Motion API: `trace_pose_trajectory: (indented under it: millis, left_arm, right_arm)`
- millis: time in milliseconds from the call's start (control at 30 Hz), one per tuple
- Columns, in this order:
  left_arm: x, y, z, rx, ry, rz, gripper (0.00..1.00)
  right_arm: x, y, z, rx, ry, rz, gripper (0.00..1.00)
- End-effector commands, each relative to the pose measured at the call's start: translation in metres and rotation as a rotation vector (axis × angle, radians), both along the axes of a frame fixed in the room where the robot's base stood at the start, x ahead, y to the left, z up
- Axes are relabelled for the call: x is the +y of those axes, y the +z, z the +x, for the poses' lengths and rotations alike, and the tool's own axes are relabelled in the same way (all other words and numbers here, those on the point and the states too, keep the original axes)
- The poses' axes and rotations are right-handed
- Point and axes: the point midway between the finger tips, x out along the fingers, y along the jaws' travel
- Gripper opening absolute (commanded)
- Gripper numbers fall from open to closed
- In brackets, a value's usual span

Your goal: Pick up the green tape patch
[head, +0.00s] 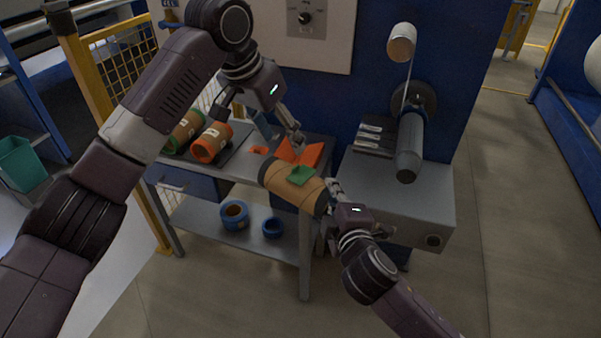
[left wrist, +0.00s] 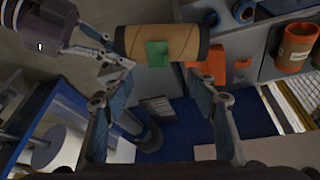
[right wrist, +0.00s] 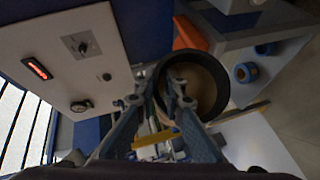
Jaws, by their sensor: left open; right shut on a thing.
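The green tape patch (head: 301,175) lies on the side of a brown cardboard roll (head: 287,187) with dark ends. In the left wrist view the patch (left wrist: 157,53) sits at the middle of the roll (left wrist: 185,43), beyond and between my open fingers. My left gripper (head: 294,140) is open and empty, just above and behind the roll, apart from the patch. My right gripper (head: 331,192) is shut on the roll's right end. In the right wrist view its fingertips (right wrist: 164,88) meet the dark rim of the open end.
An orange holder (head: 312,154) stands on the steel table behind the roll. Two orange and green rolls (head: 211,143) lie on a dark tray at left. Blue rings (head: 235,214) sit on the lower shelf. A machine with a grey spindle (head: 410,145) stands at right.

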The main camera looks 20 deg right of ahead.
Motion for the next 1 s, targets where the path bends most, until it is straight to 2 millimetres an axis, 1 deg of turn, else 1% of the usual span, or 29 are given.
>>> trace_pose_trajectory:
  millis: [67, 300, 400, 567, 833, 900, 1000]
  left_arm:
    - [-0.004, -0.006, 0.000, 0.000, -0.003, 0.005, 0.53]
    - [-0.017, -0.044, 0.008, 0.000, -0.003, 0.006, 0.53]
    - [-0.021, -0.055, 0.010, 0.000, -0.003, 0.005, 0.53]
    - [-0.025, -0.064, 0.012, -0.001, -0.003, 0.004, 0.53]
    - [-0.041, -0.099, 0.018, 0.000, -0.003, 0.005, 0.53]
    - [-0.042, -0.104, 0.019, 0.000, -0.003, 0.004, 0.53]
    - [-0.043, -0.107, 0.020, -0.002, -0.003, 0.004, 0.53]
  right_arm:
    - [0.000, 0.001, 0.000, -0.003, 0.000, 0.001, 0.00]
    - [0.000, 0.001, 0.000, -0.003, 0.000, 0.001, 0.00]
    - [0.000, 0.001, 0.000, -0.003, 0.000, 0.001, 0.00]
    - [0.000, 0.001, 0.000, -0.003, 0.000, 0.001, 0.00]
    - [0.000, 0.001, 0.000, -0.003, 0.000, 0.001, 0.00]
    - [0.000, 0.001, 0.000, -0.003, 0.000, 0.001, 0.00]
    - [0.000, 0.001, 0.000, -0.003, 0.000, 0.001, 0.00]
